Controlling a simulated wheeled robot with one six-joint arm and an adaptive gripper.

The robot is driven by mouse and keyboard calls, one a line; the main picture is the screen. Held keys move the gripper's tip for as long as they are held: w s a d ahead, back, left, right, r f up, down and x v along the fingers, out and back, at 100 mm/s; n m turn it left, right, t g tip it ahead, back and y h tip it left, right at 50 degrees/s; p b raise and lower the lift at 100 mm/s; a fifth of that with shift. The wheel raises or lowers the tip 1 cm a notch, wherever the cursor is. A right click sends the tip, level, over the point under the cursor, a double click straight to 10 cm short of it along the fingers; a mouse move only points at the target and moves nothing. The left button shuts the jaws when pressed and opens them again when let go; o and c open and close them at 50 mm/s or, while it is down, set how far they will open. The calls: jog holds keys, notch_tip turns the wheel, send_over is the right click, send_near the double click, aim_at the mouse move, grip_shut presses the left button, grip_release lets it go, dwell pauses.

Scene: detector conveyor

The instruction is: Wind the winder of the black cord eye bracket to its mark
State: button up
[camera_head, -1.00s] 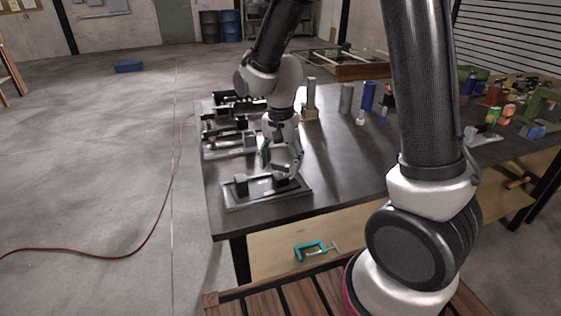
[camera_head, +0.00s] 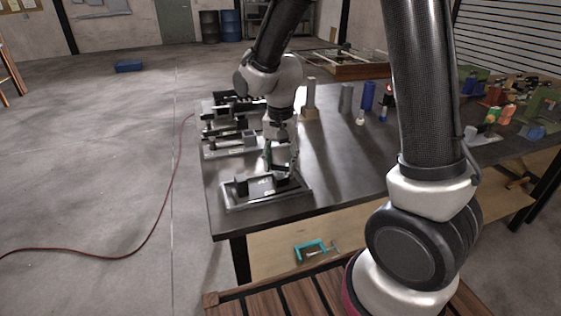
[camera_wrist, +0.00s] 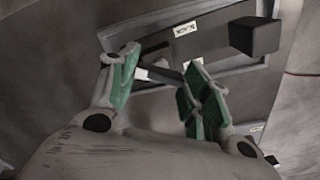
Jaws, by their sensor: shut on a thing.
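The bracket is a shallow grey-edged plate (camera_head: 268,202) near the front left corner of the dark table; it also shows in the wrist view (camera_wrist: 190,22). A black block (camera_head: 241,184) stands at its left end, and it shows at upper right in the wrist view (camera_wrist: 255,36). My gripper (camera_head: 282,171) points down over the plate's right part. In the wrist view my gripper (camera_wrist: 160,84) has its green pads on either side of a dark bar, the winder (camera_wrist: 163,76), and is shut on it. The cord eye and the mark cannot be made out. Small white labels (camera_wrist: 185,29) lie on the plate.
Similar fixtures (camera_head: 232,143) stand behind the plate at the table's left edge. Blue and grey cylinders (camera_head: 368,96) stand further back. The table (camera_head: 335,165) right of the plate is clear. A teal clamp (camera_head: 311,251) lies on the lower shelf.

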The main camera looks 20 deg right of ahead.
aim_at(281, 164)
jog(key=n, duration=0.4)
jog(key=shift+n, duration=1.6)
jog(key=o, duration=1)
notch_tip(281, 164, up, 12)
